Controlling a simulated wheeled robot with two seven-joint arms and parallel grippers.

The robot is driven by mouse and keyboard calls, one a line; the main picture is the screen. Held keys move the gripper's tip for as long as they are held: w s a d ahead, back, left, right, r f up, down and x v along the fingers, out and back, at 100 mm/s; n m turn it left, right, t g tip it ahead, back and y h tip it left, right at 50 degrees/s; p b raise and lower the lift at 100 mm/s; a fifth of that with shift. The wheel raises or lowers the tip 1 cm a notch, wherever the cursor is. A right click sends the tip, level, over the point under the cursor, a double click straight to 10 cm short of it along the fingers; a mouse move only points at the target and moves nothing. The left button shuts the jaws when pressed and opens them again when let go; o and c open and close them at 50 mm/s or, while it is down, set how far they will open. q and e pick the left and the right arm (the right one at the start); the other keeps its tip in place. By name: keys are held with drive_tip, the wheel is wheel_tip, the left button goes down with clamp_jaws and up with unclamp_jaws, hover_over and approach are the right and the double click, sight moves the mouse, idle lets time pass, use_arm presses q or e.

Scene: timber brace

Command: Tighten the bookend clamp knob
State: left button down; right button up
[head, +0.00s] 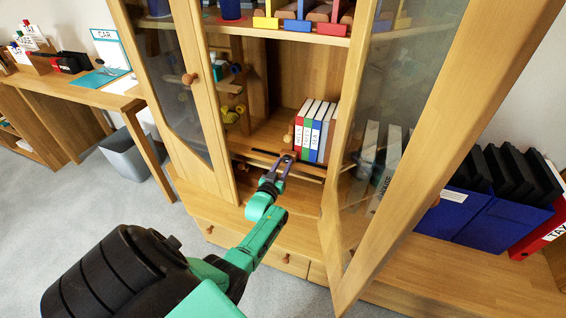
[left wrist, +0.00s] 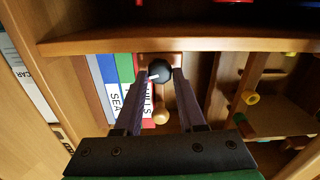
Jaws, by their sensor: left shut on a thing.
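My left gripper (head: 287,158) reaches into the open cabinet at the shelf's front edge, just left of the books. The knob sits in front of a wooden block (left wrist: 145,57). A wooden peg with a round end (left wrist: 161,112) stands close by, between the fingers; it also shows in the head view (head: 288,136). Upright books (head: 315,130) in red, blue, green and white stand beside it. My right gripper is not in view.
The glass door (head: 430,150) stands open on the right, close to my arm's side. The left door (head: 185,85) is beside the opening. An upper shelf (head: 280,36) holds toys. Dark blue binders (head: 490,215) stand at right.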

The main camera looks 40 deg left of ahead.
use_arm(q)
drive_tip(key=shift+m, duration=1.5)
drive_tip(key=c, duration=0.5)
unclamp_jaws()
drive_tip(key=shift+s+d, duration=0.15)
drive_tip(key=shift+s, duration=0.2)
drive_tip(key=p+v, duration=0.3)
drive_tip(key=v, duration=1.1)
